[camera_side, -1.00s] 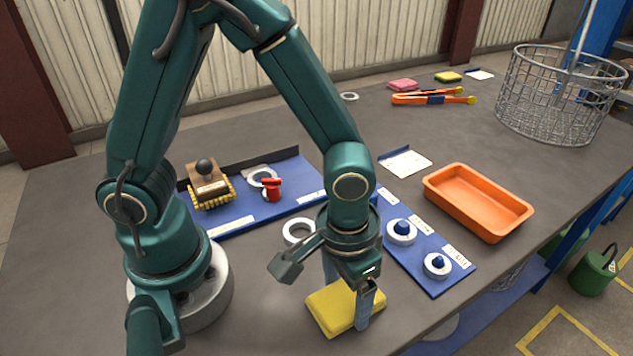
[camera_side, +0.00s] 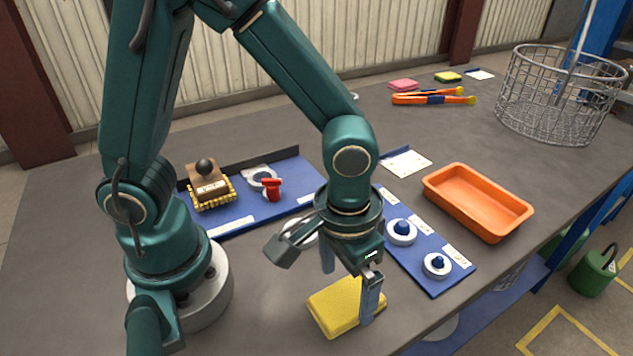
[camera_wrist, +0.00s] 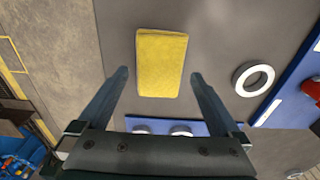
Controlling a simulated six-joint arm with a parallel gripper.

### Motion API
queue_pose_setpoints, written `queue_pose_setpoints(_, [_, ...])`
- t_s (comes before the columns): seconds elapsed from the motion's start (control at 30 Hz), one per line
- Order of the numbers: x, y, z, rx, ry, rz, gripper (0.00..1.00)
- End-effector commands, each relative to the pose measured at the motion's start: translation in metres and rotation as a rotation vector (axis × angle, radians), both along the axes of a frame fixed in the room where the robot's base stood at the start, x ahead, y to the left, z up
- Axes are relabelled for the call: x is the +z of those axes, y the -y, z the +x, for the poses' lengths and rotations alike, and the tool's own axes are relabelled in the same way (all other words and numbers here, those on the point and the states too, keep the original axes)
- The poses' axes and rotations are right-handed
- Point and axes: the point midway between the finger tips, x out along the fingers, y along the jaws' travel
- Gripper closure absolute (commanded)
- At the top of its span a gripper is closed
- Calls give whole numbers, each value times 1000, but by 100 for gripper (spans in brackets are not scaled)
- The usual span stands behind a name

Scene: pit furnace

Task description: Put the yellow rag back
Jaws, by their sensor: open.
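The yellow rag (camera_side: 336,306), a folded rectangular pad, lies flat on the grey bench in front of my arm. In the wrist view the whole rag (camera_wrist: 161,62) shows beyond and between my fingertips. My gripper (camera_side: 349,268) is open and empty, pointing down above the rag. One finger overlaps the rag's right side in the side view; the other is partly hidden behind the hand. In the wrist view my gripper (camera_wrist: 158,75) has its two fingers spread wider than the rag, with nothing between them.
A blue board (camera_side: 447,279) with ringed knobs and an orange tray (camera_side: 480,203) stand to the right. A white ring (camera_wrist: 253,80) lies near the rag. Another blue board (camera_side: 240,220) holds a brush (camera_side: 208,187) and a red item (camera_side: 272,189). A wire basket (camera_side: 556,100) stands far right.

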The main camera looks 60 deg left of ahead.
Motion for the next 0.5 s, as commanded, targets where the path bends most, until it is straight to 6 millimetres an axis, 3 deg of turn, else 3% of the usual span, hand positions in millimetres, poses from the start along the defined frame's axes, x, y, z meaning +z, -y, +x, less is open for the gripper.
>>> queue_pose_setpoints(0.3, [64, 1, -3, 0, 7, -4, 0])
queue_pose_setpoints(0.5, [86, 1, -4, -1, 3, -2, 0])
